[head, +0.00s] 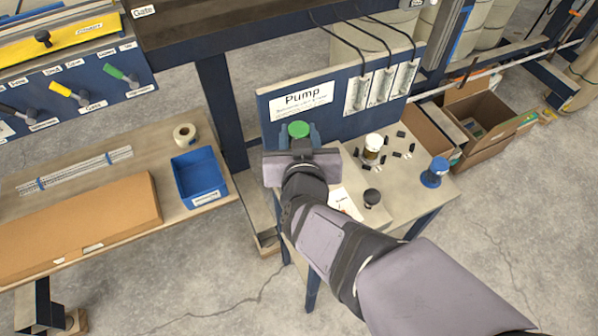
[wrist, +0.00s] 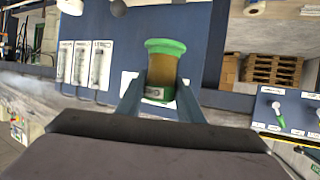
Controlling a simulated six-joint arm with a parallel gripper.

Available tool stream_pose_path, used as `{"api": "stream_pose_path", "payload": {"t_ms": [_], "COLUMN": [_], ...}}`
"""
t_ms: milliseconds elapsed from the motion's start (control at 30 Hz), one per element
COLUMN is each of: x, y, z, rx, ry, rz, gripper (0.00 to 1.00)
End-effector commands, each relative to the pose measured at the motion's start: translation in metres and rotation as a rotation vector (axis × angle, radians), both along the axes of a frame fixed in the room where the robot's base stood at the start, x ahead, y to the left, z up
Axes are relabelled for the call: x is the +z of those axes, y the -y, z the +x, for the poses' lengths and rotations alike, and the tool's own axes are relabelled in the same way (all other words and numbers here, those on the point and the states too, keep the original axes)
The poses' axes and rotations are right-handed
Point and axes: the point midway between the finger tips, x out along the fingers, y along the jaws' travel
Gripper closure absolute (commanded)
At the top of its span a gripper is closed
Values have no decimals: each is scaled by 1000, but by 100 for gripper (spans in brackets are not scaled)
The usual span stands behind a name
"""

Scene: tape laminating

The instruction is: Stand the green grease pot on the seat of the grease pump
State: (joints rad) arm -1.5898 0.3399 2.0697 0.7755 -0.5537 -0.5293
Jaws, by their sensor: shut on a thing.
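The green grease pot (head: 298,129) is held between the two blue fingers of my gripper (head: 299,137), in front of the panel marked "Pump" (head: 335,92). In the head view only its green top shows; my gripper hides the rest. I cannot tell which part is the pump's seat; my gripper and arm cover part of the bench.
On the pump bench (head: 405,187) stand a brown pot with a white top (head: 373,148), a blue round piece (head: 434,172), a black knob-like piece (head: 372,196) and several small black pieces. A blue bin (head: 198,177) and tape roll (head: 185,133) are on the left table.

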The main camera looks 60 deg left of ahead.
Motion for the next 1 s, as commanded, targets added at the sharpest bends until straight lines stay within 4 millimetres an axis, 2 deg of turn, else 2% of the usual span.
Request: {"api": "stream_pose_path", "payload": {"t_ms": [333, 667, 1000], "x": [-51, -63, -96], "y": [0, 0, 0], "z": [0, 1, 1], "rx": [1, 0, 0], "ry": [1, 2, 0], "rz": [-5, -2, -1], "gripper": [91, 91, 91]}}
